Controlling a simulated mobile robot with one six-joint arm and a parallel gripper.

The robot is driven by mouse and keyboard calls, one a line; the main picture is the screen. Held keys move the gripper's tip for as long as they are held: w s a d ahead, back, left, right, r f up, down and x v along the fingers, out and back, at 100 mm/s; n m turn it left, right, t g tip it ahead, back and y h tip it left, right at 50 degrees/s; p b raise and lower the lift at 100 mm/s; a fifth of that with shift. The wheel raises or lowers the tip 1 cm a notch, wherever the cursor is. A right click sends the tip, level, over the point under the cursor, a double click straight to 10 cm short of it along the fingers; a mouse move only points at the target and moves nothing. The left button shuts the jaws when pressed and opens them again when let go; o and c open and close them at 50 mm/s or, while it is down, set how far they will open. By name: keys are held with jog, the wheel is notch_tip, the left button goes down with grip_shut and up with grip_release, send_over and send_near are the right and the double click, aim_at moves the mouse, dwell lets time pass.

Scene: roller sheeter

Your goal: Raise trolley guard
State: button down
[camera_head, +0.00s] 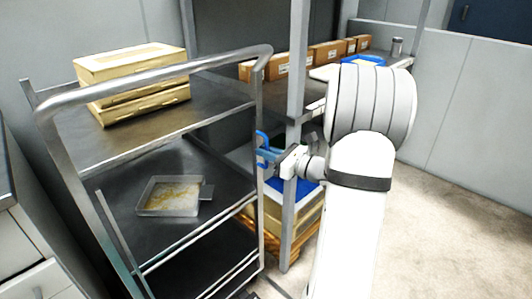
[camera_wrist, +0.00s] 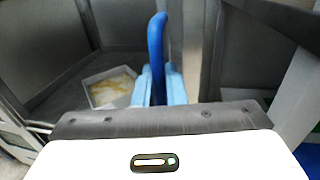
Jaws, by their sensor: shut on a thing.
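The metal trolley (camera_head: 150,78) stands at left in the head view, with several dark shelves. A blue loop handle (camera_head: 261,138) shows at its right post, beside the middle shelf. My gripper (camera_head: 267,156) reaches it from the right, with its light-blue fingers shut on the handle. In the wrist view the blue handle (camera_wrist: 157,50) stands upright between the fingertips (camera_wrist: 158,85). Metal bars run along the front of the lower shelves; I cannot tell which of them belongs to the guard. The handle's lower end is hidden by the fingers.
A clear tray (camera_head: 170,196) with yellowish contents lies on the middle shelf. Cream boxes (camera_head: 132,70) are stacked on the top shelf. A grey rack post (camera_head: 297,90) stands close to my gripper, with cardboard boxes (camera_head: 328,53) behind. Floor at right is clear.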

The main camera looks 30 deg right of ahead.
aim_at(267, 137)
jog(key=shift+r+p, duration=2.05)
jog(key=shift+r, duration=0.65)
jog(key=c, duration=1.8)
grip_release()
jog(key=shift+r, duration=0.1)
jog(key=shift+o, duration=0.8)
jog(key=p+v, duration=0.1)
jog(key=v, duration=0.6)
jog(key=shift+s+d, duration=0.2)
jog(key=shift+s, duration=0.15)
